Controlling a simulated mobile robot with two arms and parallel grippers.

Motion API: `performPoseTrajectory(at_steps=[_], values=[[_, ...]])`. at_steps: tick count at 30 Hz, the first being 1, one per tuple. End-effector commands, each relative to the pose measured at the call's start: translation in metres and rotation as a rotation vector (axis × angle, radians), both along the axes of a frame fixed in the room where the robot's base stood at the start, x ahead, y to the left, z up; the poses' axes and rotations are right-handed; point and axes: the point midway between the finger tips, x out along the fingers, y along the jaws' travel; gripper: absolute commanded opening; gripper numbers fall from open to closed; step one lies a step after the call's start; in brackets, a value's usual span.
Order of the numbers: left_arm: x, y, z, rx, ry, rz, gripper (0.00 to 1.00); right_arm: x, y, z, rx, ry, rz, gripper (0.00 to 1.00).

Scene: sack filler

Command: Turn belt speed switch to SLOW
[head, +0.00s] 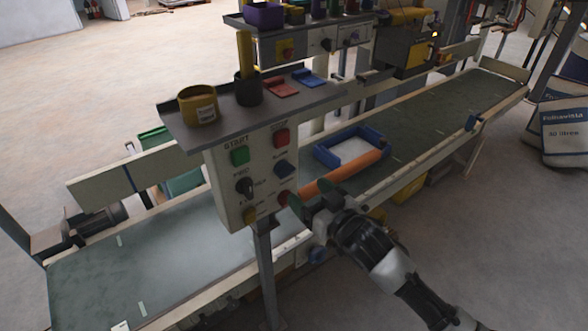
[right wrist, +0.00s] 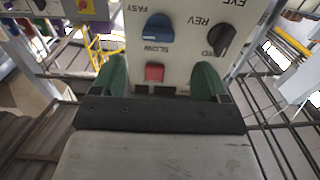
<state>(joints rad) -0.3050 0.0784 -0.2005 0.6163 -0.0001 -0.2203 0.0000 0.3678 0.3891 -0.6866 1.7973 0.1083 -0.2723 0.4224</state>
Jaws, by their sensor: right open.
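The belt speed switch is a blue knob (head: 281,167) on the right side of the pale control panel (head: 233,203). In the right wrist view the blue knob (right wrist: 159,27) appears upside down, with FAST and SLOW labels beside it. I cannot tell which label it points to. My right gripper (head: 309,199) is open and empty, low at the panel's right side. In the right wrist view its green fingertips (right wrist: 160,78) are spread, with a red button (right wrist: 153,72) showing between them and the blue knob beyond, apart from them. My left gripper is not in view.
A black FWD/REV switch (head: 244,187) sits left of the blue knob, with green (head: 239,156) and red (head: 281,137) buttons above. A shelf (head: 225,117) with cups overhangs the panel. A blue tray (head: 325,157) and orange roll (head: 342,174) lie on the conveyor belt behind.

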Motion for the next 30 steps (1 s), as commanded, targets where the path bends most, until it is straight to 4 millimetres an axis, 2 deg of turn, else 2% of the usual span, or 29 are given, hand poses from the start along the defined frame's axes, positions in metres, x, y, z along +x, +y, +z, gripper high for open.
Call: performPoseTrajectory(at_steps=[6, 12, 18, 26, 30], values=[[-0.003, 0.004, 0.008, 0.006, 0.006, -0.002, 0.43, 0.036, 0.025, 0.002, 0.000, -0.001, -0.002, 0.74], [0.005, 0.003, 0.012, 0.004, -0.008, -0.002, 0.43, 0.057, 0.041, 0.001, -0.001, 0.000, -0.002, 0.74], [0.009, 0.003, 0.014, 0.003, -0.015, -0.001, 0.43, 0.066, 0.047, 0.000, -0.001, -0.001, -0.002, 0.74], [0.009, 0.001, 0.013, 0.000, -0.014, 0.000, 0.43, 0.067, 0.048, 0.000, -0.001, 0.000, -0.002, 0.74], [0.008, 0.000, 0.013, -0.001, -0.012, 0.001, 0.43, 0.067, 0.048, 0.000, -0.001, 0.000, -0.002, 0.55]])
